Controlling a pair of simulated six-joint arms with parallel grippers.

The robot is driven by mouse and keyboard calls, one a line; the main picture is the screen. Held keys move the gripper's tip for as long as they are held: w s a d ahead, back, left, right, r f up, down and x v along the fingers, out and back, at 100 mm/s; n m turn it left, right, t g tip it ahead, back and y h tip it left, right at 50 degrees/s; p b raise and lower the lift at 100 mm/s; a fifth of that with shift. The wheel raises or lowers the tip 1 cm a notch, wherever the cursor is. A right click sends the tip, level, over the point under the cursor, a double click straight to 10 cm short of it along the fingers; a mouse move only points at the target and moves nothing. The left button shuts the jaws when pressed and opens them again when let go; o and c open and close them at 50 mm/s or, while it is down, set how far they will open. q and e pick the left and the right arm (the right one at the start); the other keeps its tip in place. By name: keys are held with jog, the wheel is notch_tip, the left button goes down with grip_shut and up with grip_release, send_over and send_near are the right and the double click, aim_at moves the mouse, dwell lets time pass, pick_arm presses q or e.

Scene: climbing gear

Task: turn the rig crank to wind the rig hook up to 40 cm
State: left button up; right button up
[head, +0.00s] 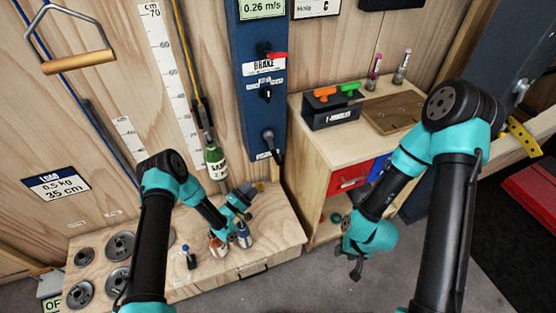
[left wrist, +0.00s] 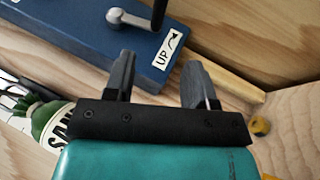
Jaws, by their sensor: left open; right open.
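The rig crank (head: 268,136) is on the lower part of the blue rig column (head: 250,95), its dark handle hanging down to the right. In the left wrist view the crank's grey arm (left wrist: 135,21) shows near the top, beside an "UP" label with a curved arrow. My left gripper (head: 248,190) is open and empty, below the crank and apart from it; its two fingers (left wrist: 160,70) point toward the column. A green sand bag (head: 216,162) hangs on the rope by the ruler; the hook itself is hard to make out. My right gripper (head: 356,266) is open and empty, above the floor.
A load sign (head: 57,185) reads 0.5 kg, 35 cm. A low wooden bench (head: 275,235) below holds round weights and small bottles. A cabinet (head: 360,145) with a tool box and board stands right of the column. The floor between is clear.

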aim_at(278, 159)
pick_arm(q)
jog(key=shift+d, duration=0.1)
jog(key=x, duration=1.7)
jog(key=shift+w+r, duration=0.15)
jog(key=shift+c, duration=0.3)
grip_shut()
